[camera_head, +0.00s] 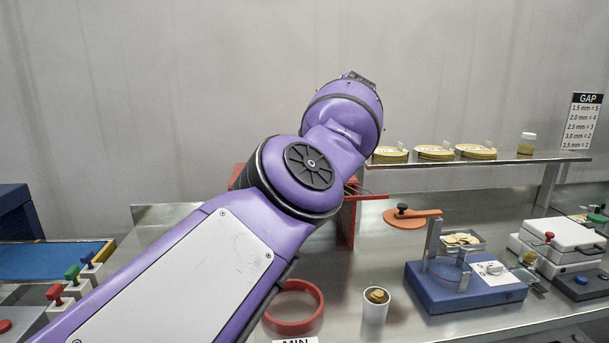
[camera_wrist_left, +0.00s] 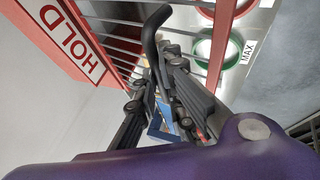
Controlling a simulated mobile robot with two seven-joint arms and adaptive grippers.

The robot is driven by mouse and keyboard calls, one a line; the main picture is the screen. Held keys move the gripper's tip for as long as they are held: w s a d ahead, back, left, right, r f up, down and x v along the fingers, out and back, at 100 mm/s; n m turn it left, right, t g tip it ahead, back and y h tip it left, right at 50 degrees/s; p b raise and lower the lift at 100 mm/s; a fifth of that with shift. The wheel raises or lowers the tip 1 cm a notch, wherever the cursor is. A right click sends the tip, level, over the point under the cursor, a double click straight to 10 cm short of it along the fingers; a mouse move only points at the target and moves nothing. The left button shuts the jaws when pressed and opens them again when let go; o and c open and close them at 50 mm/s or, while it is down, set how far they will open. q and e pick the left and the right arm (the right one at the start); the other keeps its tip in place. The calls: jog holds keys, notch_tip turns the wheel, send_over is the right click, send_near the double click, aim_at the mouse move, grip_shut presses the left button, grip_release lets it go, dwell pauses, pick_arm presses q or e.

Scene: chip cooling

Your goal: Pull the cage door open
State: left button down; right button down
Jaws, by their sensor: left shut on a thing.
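The cage shows in the left wrist view as a red frame (camera_wrist_left: 62,38) lettered HOLD with grey metal bars (camera_wrist_left: 118,45). A black curved handle (camera_wrist_left: 150,30) stands out in front of the bars. My left gripper (camera_wrist_left: 155,82) is shut on this handle, with one finger on each side of it. In the head view my left arm covers most of the cage; only bits of its red frame (camera_head: 347,222) show beside and behind the wrist. My left fingers are hidden there. How far the door stands open cannot be told. My right gripper is not in view.
A red ring (camera_head: 294,308) lies on the bench below my arm, near a white cup (camera_head: 375,307). A blue-based device (camera_head: 465,288) stands to the right. A shelf (camera_head: 480,161) with yellow discs runs behind. A green ring (camera_wrist_left: 232,50) shows beyond the bars.

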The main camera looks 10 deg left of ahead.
pick_arm(q)
jog(key=shift+w+a+f, duration=0.15)
jog(key=shift+f, duration=0.3)
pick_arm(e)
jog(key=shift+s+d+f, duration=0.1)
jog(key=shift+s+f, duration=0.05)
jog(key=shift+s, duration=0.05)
pick_arm(q)
jog(key=c, duration=2.3)
grip_release()
jog(key=o, duration=0.3)
jog(key=shift+w+a+f, duration=0.1)
jog(key=shift+o, duration=0.8)
jog(key=shift+w+f, duration=0.1)
jog(key=shift+w, duration=0.15)
jog(key=shift+r, duration=0.2)
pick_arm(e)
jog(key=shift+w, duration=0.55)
pick_arm(q)
jog(key=shift+r, duration=0.15)
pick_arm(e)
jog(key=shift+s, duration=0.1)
